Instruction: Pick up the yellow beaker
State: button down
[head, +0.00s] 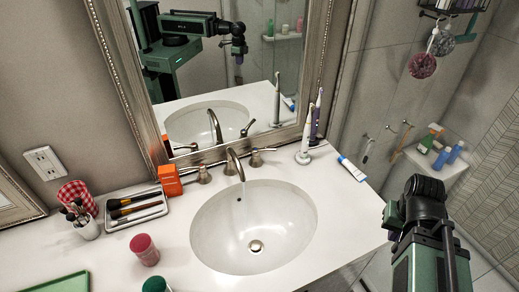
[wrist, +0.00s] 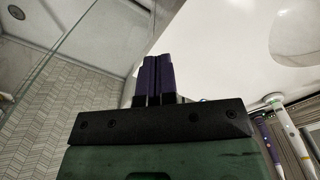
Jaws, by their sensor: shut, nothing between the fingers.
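I cannot make out a yellow beaker in either view. In the head view my arm stands at the lower right, beside the counter's right edge, and the fingertips cannot be made out there.
The right front counter is clear.

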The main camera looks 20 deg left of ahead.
jog(key=shift+c, duration=0.9)
grip_release()
